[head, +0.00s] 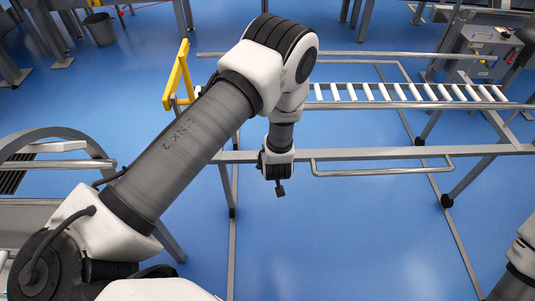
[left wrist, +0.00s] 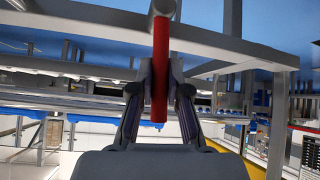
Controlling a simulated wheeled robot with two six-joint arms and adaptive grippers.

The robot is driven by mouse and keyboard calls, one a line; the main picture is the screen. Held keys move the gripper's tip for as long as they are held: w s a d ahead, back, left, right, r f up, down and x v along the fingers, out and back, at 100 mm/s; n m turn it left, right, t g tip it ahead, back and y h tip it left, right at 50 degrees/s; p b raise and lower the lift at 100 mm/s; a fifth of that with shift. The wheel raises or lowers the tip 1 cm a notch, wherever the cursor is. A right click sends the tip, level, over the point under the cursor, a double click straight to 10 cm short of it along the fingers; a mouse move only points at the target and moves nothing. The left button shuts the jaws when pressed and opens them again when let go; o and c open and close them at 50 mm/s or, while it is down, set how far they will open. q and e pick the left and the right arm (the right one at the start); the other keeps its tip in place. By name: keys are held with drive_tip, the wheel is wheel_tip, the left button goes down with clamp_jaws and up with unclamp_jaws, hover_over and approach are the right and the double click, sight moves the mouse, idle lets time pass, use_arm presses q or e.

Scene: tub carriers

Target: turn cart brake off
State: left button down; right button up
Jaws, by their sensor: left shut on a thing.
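A red brake lever (left wrist: 161,70) runs down the middle of the left wrist view from a round grey end piece at the top. My left gripper (left wrist: 160,88) has one finger on each side of the lever and is shut on it. In the head view my left arm reaches over to the grey cart frame (head: 350,155). My right gripper is out of view; only a bit of my right arm shows at the lower right edge.
A roller conveyor (head: 400,105) runs along the cart's far side. A yellow bracket (head: 179,75) stands left of it. A grey control box (head: 487,50) is at the upper right, and a bin (head: 100,28) at the upper left. Blue floor (head: 330,240) is open in front.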

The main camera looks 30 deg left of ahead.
use_arm(q)
drive_tip(key=shift+w+d+f+m+y, duration=0.1)
drive_tip(key=shift+d+m+y, duration=0.2)
drive_tip(key=shift+y, duration=0.1)
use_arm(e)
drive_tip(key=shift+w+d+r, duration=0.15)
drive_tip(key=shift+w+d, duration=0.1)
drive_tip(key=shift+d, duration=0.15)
use_arm(q)
drive_tip(key=shift+g, duration=0.3)
drive_tip(key=c, duration=1.1)
unclamp_jaws()
drive_tip(key=shift+w, duration=0.1)
drive_tip(key=shift+c, duration=0.2)
drive_tip(key=v, duration=0.7)
drive_tip(key=shift+d, duration=0.15)
